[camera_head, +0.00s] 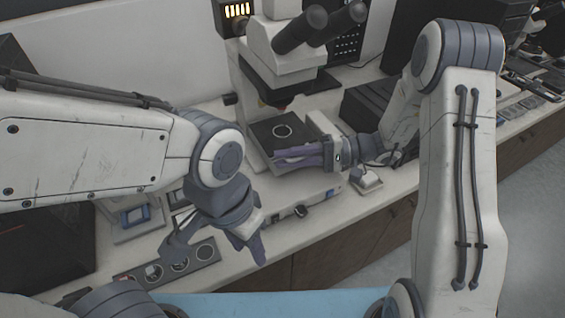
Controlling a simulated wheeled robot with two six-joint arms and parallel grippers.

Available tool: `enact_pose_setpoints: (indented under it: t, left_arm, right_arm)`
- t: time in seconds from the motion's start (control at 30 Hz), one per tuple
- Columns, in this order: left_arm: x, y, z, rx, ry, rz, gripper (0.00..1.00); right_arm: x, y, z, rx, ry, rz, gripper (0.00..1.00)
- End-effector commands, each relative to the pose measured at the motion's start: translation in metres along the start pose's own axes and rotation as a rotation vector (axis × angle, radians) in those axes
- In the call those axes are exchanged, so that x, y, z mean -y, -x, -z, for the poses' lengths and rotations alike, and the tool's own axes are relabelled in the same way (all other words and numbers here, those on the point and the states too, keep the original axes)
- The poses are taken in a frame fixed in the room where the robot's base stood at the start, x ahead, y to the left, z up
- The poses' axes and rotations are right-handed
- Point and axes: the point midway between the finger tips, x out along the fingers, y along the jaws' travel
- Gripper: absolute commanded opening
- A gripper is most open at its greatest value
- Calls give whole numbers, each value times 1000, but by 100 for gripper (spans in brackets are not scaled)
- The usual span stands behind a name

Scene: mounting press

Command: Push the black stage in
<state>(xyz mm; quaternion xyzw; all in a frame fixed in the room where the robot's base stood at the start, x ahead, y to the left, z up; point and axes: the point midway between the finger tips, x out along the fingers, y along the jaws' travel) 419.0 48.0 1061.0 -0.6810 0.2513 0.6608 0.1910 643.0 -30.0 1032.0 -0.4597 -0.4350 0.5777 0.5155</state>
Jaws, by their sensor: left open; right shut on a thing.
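The black stage (268,133), a dark plate with a pale ring on it, sits under the head of the white microscope-like press (278,65). My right gripper (283,158) reaches in from the right along the front edge of the stage. Its purple fingers are close together and shut at that edge, apparently on the stage; the fingers hide the exact contact.
A grey strip with round wells (205,251) lies below my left gripper. A blue-framed device (135,215) stands at the left. A small white block (366,180) sits right of the press base. Black boxes (368,103) stand behind my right arm.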

Motion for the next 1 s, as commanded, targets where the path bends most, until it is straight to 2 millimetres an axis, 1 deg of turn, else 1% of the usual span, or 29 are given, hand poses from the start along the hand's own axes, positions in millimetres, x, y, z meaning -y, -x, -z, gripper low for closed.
enact_pose_setpoints:
  t: [0.03,0.07,0.1,0.13,0.17,0.47,0.57,0.67,0.9,1.0]
  left_arm:
    - [0,-1,0,0,0,0,45]
    - [0,-1,0,0,0,0,45]
    - [0,-1,0,0,0,0,45]
    - [0,-1,0,0,0,0,45]
    - [0,0,0,0,0,0,45]
    - [0,0,0,0,0,0,45]
    - [0,-3,0,0,0,0,45]
    - [0,-8,0,0,0,0,45]
    - [2,-20,-1,0,0,0,45]
    - [2,-24,-1,0,0,0,45]
  right_arm:
    - [-5,0,0,-2,-9,-11,0]
    - [-5,0,0,-2,-9,-11,0]
    - [-5,0,0,-2,-9,-11,25]
    - [-5,0,0,-2,-8,-11,36]
    - [-5,0,0,-2,-8,-11,45]
    - [-3,1,0,-3,-3,-7,45]
    - [-3,7,1,-5,-1,-6,45]
    - [-4,21,2,-8,-1,-6,45]
    - [-5,69,2,-8,0,-7,45]
    - [-4,86,1,-7,-1,-8,45]
